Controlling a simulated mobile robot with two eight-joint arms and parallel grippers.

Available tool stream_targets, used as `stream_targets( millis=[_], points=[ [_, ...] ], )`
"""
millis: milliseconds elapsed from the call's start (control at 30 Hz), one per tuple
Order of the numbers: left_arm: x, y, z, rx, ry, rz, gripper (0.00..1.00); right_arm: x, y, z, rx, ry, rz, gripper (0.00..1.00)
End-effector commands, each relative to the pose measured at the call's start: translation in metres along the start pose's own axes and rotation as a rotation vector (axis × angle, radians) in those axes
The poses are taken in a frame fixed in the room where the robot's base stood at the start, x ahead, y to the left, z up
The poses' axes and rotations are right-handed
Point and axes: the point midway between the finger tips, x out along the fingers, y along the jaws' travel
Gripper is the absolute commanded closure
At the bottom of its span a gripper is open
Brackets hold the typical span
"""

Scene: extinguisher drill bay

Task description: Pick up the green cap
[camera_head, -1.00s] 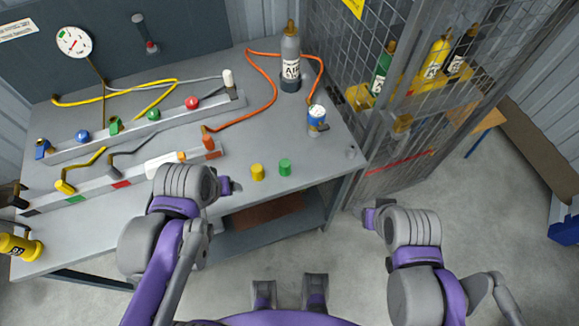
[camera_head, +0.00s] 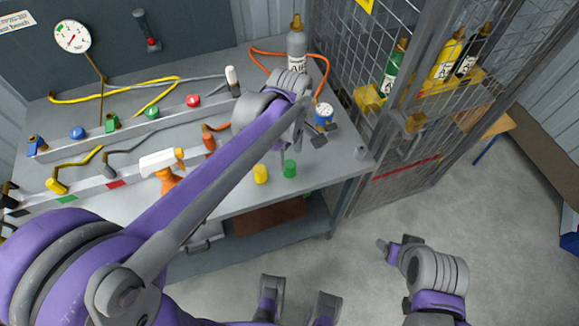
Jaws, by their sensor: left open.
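The green cap (camera_head: 290,171) stands upright near the front edge of the grey workbench (camera_head: 225,200), just right of a similar yellow cap (camera_head: 261,174). My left arm reaches across the bench from the lower left. My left gripper (camera_head: 299,144) is open and points down, above and slightly behind the green cap, apart from it with nothing held. My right gripper (camera_head: 386,245) is over the floor to the right, away from the bench; its jaw gap cannot be made out.
A grey AIR cylinder (camera_head: 297,45) stands at the back, partly behind my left wrist. A blue gauge (camera_head: 323,113) is right of my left gripper. A mesh cage (camera_head: 420,120) borders the bench's right.

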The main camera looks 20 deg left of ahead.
Motion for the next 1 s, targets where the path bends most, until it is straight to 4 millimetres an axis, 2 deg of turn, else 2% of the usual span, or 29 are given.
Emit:
stream_targets(
  millis=[400, 700, 1000],
  points=[
    [0.05, -0.003, -0.004, 0.002, 0.0, 0.001, 0.26, 0.005, 0.0, 0.003, 0.0, -0.002, 0.0, 0.32],
    [0.054, -0.004, -0.004, 0.002, 0.0, 0.001, 0.26, 0.005, 0.0, 0.003, 0.0, -0.002, 0.0, 0.32],
    [0.054, -0.004, -0.004, 0.002, 0.0, 0.001, 0.8, 0.005, 0.0, 0.003, 0.0, -0.002, 0.0, 0.32]
  ],
)
